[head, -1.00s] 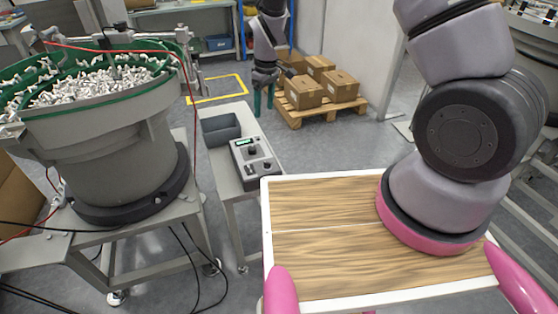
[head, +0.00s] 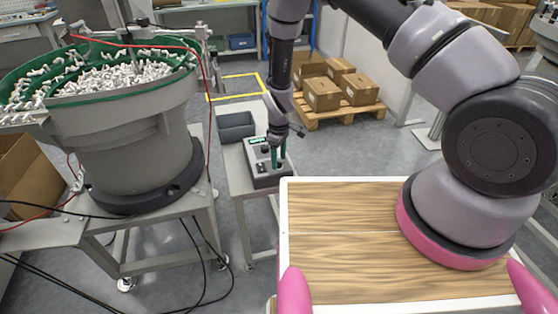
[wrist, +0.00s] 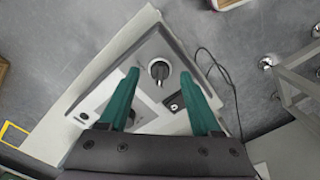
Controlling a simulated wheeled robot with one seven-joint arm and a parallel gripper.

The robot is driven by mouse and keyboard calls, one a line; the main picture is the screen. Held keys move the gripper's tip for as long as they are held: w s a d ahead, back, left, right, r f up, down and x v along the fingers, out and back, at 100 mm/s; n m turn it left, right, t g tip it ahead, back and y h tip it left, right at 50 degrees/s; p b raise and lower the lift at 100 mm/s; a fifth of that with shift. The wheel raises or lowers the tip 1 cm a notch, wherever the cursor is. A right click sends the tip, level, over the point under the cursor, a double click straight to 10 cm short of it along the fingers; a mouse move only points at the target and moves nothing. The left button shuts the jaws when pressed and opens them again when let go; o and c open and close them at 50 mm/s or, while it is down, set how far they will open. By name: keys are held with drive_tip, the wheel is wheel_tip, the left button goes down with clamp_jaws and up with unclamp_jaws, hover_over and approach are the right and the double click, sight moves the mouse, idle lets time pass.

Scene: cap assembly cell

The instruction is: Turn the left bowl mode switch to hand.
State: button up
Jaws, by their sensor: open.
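The control box (head: 262,178) is a grey panel with a small green display, standing on a narrow stand in the head view. In the wrist view, its black rotary knob (wrist: 160,70) has a light pointer and sits on the grey panel face (wrist: 152,50). My gripper (head: 278,160) is over the box, with teal fingers pointing down. In the wrist view, my gripper (wrist: 159,74) is open, one finger on each side of the knob, apparently without touching it. I cannot read the knob's labels. My fingers hide part of the panel.
The bowl feeder (head: 135,140), full of white parts, stands left of the box on its own table (head: 150,262). A dark grey bin (head: 236,126) sits behind the box. A wooden worktop (head: 340,250) is in front. Cartons stand on a pallet (head: 345,110) behind.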

drive_tip(key=shift+f, duration=0.6)
clamp_jaws()
